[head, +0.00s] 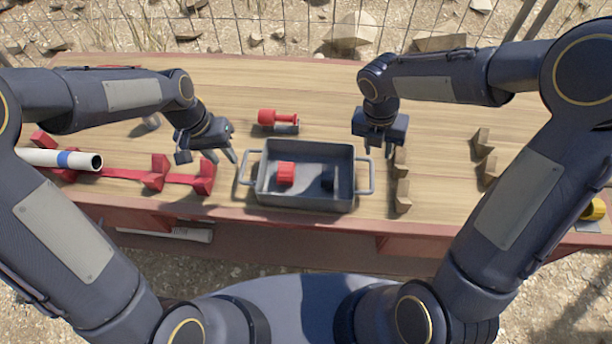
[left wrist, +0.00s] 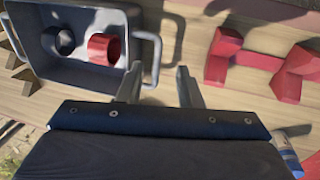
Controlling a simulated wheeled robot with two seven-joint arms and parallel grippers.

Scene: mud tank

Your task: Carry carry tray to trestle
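The carry tray (head: 305,203) is a grey open box with a bar handle at each end, standing on the wooden bench. It holds a red fitting (head: 286,173) and a dark fitting (head: 327,180). It also shows in the left wrist view (left wrist: 95,80). My left gripper (head: 222,158) is open and empty, just above and left of the tray's left handle (head: 247,167). In the left wrist view its fingers (left wrist: 158,88) are apart near that handle. My right gripper (head: 377,150) is open, above the right handle (head: 370,178). I cannot tell which thing is the trestle.
A red fitting on a grey piece (head: 279,121) lies behind the tray. Red cradles (head: 180,178) and a white pipe with a blue band (head: 60,158) lie at left. Wooden notched blocks (head: 403,180) stand close right of the tray. A wire fence runs behind the bench (head: 320,90).

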